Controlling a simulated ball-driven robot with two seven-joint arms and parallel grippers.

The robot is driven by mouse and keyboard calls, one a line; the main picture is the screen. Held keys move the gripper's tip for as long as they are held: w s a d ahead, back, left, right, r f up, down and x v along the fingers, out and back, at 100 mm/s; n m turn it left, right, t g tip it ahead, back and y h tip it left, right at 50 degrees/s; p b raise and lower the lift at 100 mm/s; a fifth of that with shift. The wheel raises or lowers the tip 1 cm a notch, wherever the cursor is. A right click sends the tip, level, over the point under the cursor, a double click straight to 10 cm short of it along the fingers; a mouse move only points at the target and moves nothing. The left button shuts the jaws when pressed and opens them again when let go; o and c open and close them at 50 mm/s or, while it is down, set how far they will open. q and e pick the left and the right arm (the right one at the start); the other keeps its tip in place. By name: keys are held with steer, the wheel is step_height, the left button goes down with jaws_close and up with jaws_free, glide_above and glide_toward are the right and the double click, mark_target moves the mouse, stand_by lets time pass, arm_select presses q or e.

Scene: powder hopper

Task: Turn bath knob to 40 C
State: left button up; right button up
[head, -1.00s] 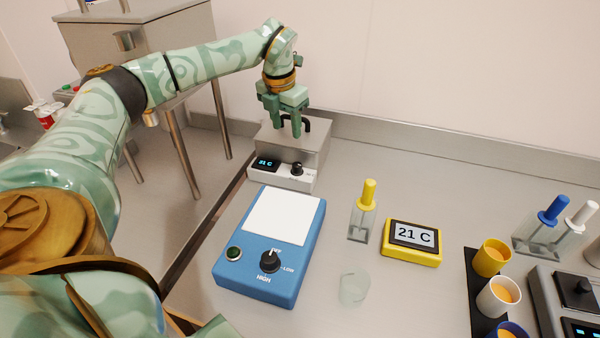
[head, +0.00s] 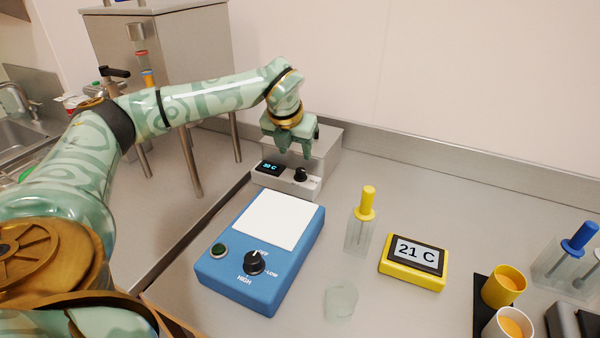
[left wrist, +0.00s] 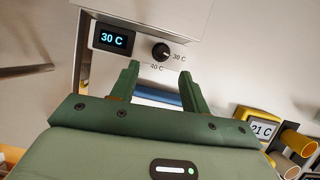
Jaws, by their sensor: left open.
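The bath (head: 325,150) is a grey metal box against the back wall. Its white front panel bears a small display (head: 269,168) and a black knob (head: 301,175). In the left wrist view the display (left wrist: 113,39) reads 30 C, and the knob (left wrist: 161,51) has the labels 30 C to its right and 40 C below it. My left gripper (head: 293,152) is open and points down at the bath, just behind and above the knob in the head view. In the left wrist view the fingertips (left wrist: 157,80) are apart, with nothing between them. My right gripper is not in view.
A blue device (head: 240,280) with a white plate stands in front of the bath. A yellow meter (head: 414,264) reading 21 C, a yellow-capped holder (head: 360,225), a clear beaker (head: 341,300) and cups (head: 503,287) stand to the right. A metal hopper (head: 170,50) stands at left.

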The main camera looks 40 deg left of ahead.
mark_target(300, 170)
arm_select(q)
steer(key=x, duration=0.3)
steer(key=shift+s+d+f+b, duration=0.15)
steer(key=shift+f+b, duration=0.2)
steer(key=shift+f, duration=0.05)
steer(key=b+x, duration=0.1)
steer(key=x, duration=0.3)
steer(key=shift+w+d, duration=0.1)
steer(key=shift+w, duration=0.1)
steer(key=shift+w+f, duration=0.1)
steer(key=shift+f, duration=0.35)
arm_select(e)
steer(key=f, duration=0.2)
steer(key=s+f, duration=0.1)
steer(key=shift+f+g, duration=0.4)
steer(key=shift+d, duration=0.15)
arm_select(q)
steer(key=c, duration=0.9)
steer(key=shift+r, duration=0.1)
steer(key=shift+c, duration=0.5)
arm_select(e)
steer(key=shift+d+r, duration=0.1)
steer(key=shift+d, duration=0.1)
